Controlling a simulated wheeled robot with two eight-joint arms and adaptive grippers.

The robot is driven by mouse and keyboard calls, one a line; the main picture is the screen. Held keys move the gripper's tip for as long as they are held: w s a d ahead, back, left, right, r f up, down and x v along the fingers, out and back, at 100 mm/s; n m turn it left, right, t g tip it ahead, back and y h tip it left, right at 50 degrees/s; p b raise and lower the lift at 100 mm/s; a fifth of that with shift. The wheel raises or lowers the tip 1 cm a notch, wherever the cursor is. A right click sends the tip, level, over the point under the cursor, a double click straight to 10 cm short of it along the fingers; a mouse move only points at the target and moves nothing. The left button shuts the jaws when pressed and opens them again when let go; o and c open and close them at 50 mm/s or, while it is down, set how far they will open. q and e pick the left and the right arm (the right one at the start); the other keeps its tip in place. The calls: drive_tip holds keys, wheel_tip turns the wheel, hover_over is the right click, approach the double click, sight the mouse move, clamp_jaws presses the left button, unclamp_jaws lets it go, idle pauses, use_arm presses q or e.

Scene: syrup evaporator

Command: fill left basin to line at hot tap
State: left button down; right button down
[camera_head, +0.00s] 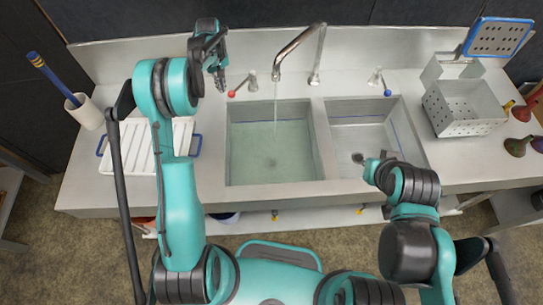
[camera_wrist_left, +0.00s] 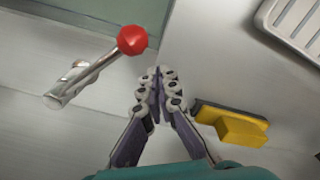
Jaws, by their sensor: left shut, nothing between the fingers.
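The left basin (camera_head: 235,150) holds clear, greenish water, and a thin stream (camera_head: 276,105) falls into it from the curved spout (camera_head: 298,40). I cannot make out a fill line on its wall. The hot tap's red-knobbed lever (camera_head: 240,85) stands behind the basin's back left corner; its red knob (camera_wrist_left: 132,40) is close in the left wrist view. My left gripper (camera_head: 221,86) is just left of the knob. In the left wrist view its fingers (camera_wrist_left: 158,76) are shut and empty, and look apart from the knob. My right gripper cannot be made out; my right arm hangs over the right basin.
The right basin (camera_head: 345,112) looks empty, with a blue line on its wall. The blue-knobbed tap (camera_head: 376,78) stands behind it. A white ribbed rack (camera_head: 132,150) lies left. A perforated metal box (camera_head: 465,105) stands right. A yellow block tool (camera_wrist_left: 235,125) lies near my left gripper.

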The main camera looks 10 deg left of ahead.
sight(230, 94)
idle(0.3)
use_arm(q)
drive_tip(key=shift+s+d, duration=0.85)
drive_tip(key=shift+d, duration=0.1)
drive_tip(key=shift+s+d+b, duration=0.25)
drive_tip(key=shift+s+d, duration=0.1)
drive_tip(key=shift+d, duration=0.25)
drive_tip(key=shift+s+d+b, duration=0.2)
drive_tip(key=shift+s+d, duration=0.1)
drive_tip(key=shift+d, duration=0.25)
